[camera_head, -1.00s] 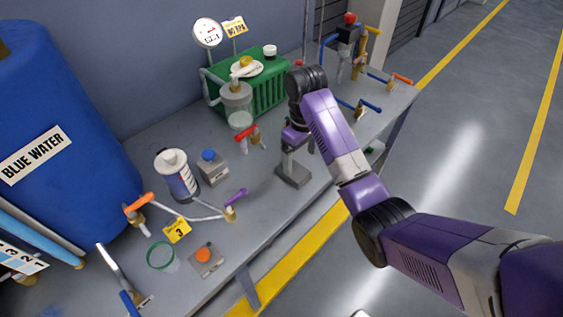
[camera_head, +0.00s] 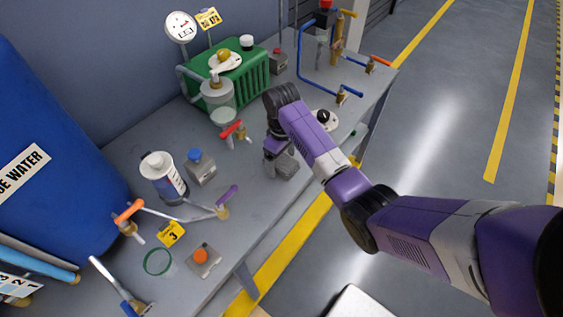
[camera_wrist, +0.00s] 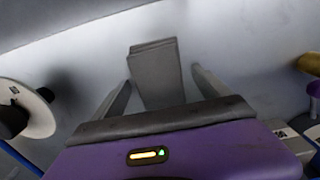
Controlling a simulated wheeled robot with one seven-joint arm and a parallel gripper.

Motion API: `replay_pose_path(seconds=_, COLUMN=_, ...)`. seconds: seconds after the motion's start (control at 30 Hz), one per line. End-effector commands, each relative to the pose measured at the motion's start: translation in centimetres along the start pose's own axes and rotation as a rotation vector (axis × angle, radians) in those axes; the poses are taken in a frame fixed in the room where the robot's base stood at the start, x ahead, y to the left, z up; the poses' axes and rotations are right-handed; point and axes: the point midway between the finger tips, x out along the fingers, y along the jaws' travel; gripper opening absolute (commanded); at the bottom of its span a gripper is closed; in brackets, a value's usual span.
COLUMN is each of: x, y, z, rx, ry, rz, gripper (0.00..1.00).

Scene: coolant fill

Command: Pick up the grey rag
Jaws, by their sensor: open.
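The grey rag (camera_wrist: 155,75) looks like a folded, flat-sided grey block. In the wrist view it stands out between and beyond the two fingers of my gripper (camera_wrist: 162,80). The fingers are spread, with a visible gap on each side of the rag. In the head view the rag (camera_head: 286,166) lies on the grey bench, right under my gripper (camera_head: 277,150). My gripper hides part of it there, and the fingers are hard to make out.
On the grey bench (camera_head: 125,160), a green crate (camera_head: 250,75), a red-handled valve (camera_head: 232,130) and a white disc with a black knob (camera_head: 325,120) stand near my arm. The disc also shows in the wrist view (camera_wrist: 38,118).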

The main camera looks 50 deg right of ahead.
Motion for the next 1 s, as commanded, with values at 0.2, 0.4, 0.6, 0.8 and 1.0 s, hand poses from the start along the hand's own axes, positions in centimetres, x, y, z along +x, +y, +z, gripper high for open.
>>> replay_pose_path(seconds=0.2, x=0.0, y=0.0, z=0.0, rx=0.001, ry=0.000, rz=0.000, gripper=0.79)
replay_pose_path(seconds=0.4, x=0.0, y=0.0, z=0.0, rx=0.001, ry=0.000, rz=0.000, gripper=0.40)
replay_pose_path(seconds=0.6, x=0.0, y=0.0, z=0.0, rx=0.001, ry=0.001, rz=0.000, gripper=0.21)
replay_pose_path(seconds=0.8, x=-0.2, y=0.0, z=-0.1, rx=0.001, ry=0.001, rz=0.000, gripper=0.21)
replay_pose_path(seconds=1.0, x=-1.8, y=0.1, z=-0.1, rx=0.001, ry=0.004, rz=0.001, gripper=0.21)
